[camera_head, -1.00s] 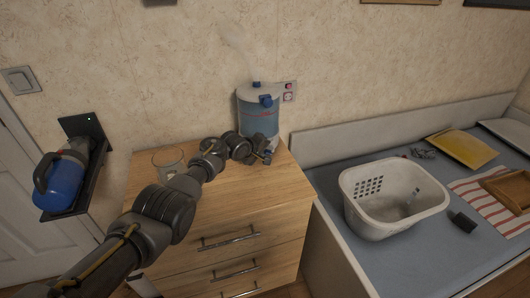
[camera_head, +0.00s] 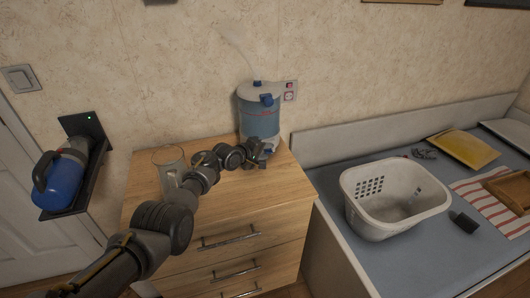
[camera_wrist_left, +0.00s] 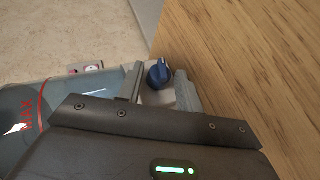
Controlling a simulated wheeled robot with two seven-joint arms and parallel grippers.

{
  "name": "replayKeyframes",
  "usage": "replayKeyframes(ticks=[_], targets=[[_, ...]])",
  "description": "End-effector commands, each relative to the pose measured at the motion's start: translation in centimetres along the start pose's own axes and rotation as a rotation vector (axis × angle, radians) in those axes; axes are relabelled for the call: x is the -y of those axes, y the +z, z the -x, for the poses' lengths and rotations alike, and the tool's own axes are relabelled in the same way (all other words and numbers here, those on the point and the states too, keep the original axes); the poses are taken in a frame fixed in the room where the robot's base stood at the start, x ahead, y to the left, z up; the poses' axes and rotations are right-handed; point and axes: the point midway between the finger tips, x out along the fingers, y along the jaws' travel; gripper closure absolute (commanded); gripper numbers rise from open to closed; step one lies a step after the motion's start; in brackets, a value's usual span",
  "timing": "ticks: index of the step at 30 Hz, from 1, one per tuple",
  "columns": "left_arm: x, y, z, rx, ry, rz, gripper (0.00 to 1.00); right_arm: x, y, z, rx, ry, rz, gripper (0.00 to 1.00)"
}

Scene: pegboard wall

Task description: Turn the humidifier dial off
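The humidifier (camera_head: 259,122) stands upright at the back of the wooden dresser, a translucent blue tank with a pale lid. Faint mist shows above it. Its blue dial (camera_wrist_left: 159,73) shows in the left wrist view on a pale base. My left gripper (camera_wrist_left: 160,84) is open, with one finger on each side of the dial. I cannot tell whether the fingers touch it. In the head view my left gripper (camera_head: 258,163) is low at the humidifier's front, small and dark, and covers part of its base. My right gripper is in neither view.
A clear glass container (camera_head: 169,166) stands on the dresser (camera_head: 240,203) beside my left arm. A wall socket (camera_head: 290,91) is behind the humidifier. A white basket (camera_head: 394,202) sits on the bed at the right. A blue bottle-like device (camera_head: 63,180) is on a wall shelf at the left.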

Motion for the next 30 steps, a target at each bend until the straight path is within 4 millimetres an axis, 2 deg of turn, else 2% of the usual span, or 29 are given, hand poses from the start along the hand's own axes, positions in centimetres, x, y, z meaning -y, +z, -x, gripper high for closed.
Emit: replayKeyframes(ticks=[8, 14, 15, 21, 26, 30], targets=[[-0.2, 0.0, 0.1, 0.000, 0.000, 0.000, 0.65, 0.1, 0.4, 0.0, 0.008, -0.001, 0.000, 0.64], [-2.4, -0.4, 1.1, -0.001, 0.003, -0.003, 0.65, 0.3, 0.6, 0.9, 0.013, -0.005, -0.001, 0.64], [-3.3, -0.6, 1.5, -0.002, 0.005, -0.003, 0.65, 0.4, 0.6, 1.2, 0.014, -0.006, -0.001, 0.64], [-5.2, 0.4, 3.6, -0.002, 0.013, -0.004, 0.65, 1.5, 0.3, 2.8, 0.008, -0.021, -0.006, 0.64], [-6.5, 1.4, 5.5, -0.001, 0.010, -0.004, 0.65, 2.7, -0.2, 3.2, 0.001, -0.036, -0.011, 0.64], [-7.6, 2.4, 7.6, -0.002, 0.007, -0.002, 0.65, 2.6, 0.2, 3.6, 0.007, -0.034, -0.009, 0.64]])
